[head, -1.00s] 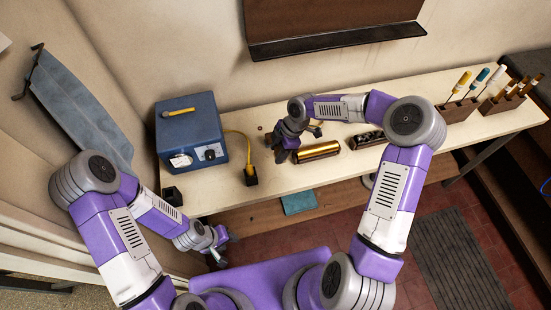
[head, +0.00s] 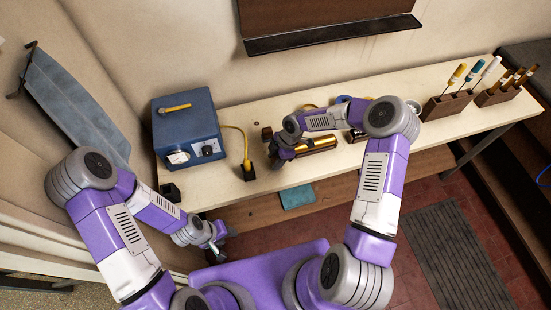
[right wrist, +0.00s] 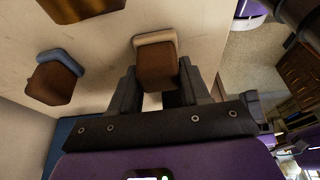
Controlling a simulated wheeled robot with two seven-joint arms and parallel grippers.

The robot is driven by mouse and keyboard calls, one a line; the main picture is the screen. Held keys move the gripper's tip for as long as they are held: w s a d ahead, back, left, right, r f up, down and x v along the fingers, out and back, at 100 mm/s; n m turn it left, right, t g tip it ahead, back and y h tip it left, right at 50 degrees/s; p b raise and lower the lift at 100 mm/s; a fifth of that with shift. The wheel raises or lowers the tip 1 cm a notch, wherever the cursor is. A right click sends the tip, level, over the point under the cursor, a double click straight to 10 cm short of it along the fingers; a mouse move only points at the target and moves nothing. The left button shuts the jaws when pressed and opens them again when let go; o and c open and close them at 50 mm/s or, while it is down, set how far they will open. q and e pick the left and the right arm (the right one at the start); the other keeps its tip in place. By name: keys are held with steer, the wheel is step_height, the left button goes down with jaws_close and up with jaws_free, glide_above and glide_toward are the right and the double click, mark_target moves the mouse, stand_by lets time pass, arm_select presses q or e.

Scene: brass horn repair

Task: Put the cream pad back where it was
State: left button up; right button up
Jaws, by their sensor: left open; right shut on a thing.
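The cream pad (right wrist: 153,38) shows in the right wrist view as a pale strip on the end of a brown block (right wrist: 156,65). My right gripper (right wrist: 157,88) is shut on this block, one finger on each side. In the head view my right gripper (head: 277,158) is low over the bench front, left of a brass tube (head: 318,144); the pad is hidden there. Whether it touches the bench I cannot tell. My left gripper (head: 217,243) is open and empty, below the bench's front edge.
A similar brown block with a blue pad (right wrist: 60,62) stands apart in the right wrist view. A blue box with dials (head: 187,128) and a black block with a yellow cable (head: 248,172) are left on the bench (head: 225,192). Tool racks (head: 447,104) stand at right.

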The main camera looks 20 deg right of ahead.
steer(key=shift+f, duration=0.1)
steer(key=o, duration=1.3)
steer(key=shift+r, duration=0.25)
steer(key=v, duration=1.2)
steer(key=shift+s+f, duration=0.1)
steer(key=shift+f, duration=0.05)
